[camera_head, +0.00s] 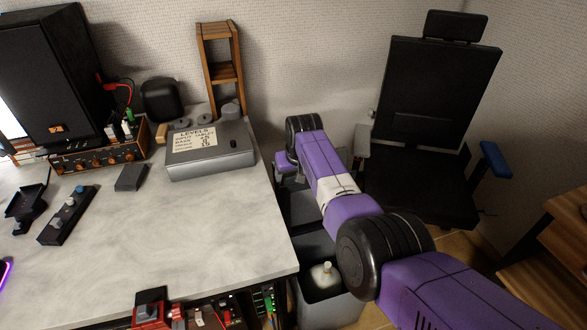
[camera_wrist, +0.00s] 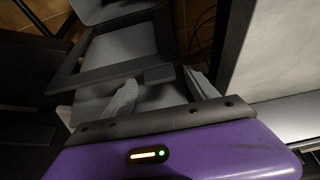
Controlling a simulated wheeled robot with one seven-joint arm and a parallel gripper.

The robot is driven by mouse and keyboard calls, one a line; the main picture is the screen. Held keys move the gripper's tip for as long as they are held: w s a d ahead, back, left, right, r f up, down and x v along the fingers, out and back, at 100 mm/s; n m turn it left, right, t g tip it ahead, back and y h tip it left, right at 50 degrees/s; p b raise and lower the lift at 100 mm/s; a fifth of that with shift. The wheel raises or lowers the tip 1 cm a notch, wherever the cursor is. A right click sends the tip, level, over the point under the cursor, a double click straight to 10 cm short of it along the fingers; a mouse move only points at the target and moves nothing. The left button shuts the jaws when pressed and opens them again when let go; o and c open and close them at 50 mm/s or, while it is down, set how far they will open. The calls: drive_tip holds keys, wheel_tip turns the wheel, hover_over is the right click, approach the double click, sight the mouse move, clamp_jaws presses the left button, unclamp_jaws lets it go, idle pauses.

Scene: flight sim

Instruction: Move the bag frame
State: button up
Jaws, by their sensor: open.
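The bag frame (camera_wrist: 108,75) looks like a dark rectangular rim on a grey bin, in the upper left of the wrist view. My gripper (camera_wrist: 162,90) is open, its two pale fingers apart and pointing toward the frame's near right corner. A small grey part near that corner lies between the fingers in the picture. I cannot tell whether the fingers touch it. In the head view, my purple arm reaches down beside the desk and hides much of the bin area.
A grey bin with a white bottle (camera_head: 325,273) stands by the desk's right edge. The desk (camera_head: 190,235) holds a grey levels box (camera_head: 210,157) and a wooden stand (camera_head: 221,72). A black chair (camera_head: 425,150) stands behind my arm; wooden shelving (camera_head: 560,245) is at right.

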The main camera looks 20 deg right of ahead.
drive_tip(key=p+v, duration=0.2)
drive_tip(key=v, duration=0.5)
drive_tip(key=shift+w, duration=0.1)
idle(0.4)
drive_tip(key=w+r+t, duration=0.5)
drive_tip(key=w+r, duration=0.1)
drive_tip(key=r, duration=0.1)
drive_tip(key=s+d+f+t+p, duration=0.1)
drive_tip(key=s+t, duration=0.3)
drive_tip(key=s, duration=0.9)
drive_tip(key=s+d+f+t+p, duration=0.15)
drive_tip(key=s+t, duration=0.25)
drive_tip(key=s, duration=0.9)
drive_tip(key=s+r+g+p, duration=0.1)
drive_tip(key=s+r, duration=0.1)
drive_tip(key=s, duration=1.1)
drive_tip(key=s+a+r+g+p, duration=0.1)
drive_tip(key=s+r, duration=0.1)
drive_tip(key=s, duration=1)
drive_tip(key=s+a+r+p, duration=0.1)
drive_tip(key=s+r, duration=0.2)
drive_tip(key=s, duration=1)
drive_tip(key=shift+s+g, duration=0.3)
drive_tip(key=shift+g, duration=0.1)
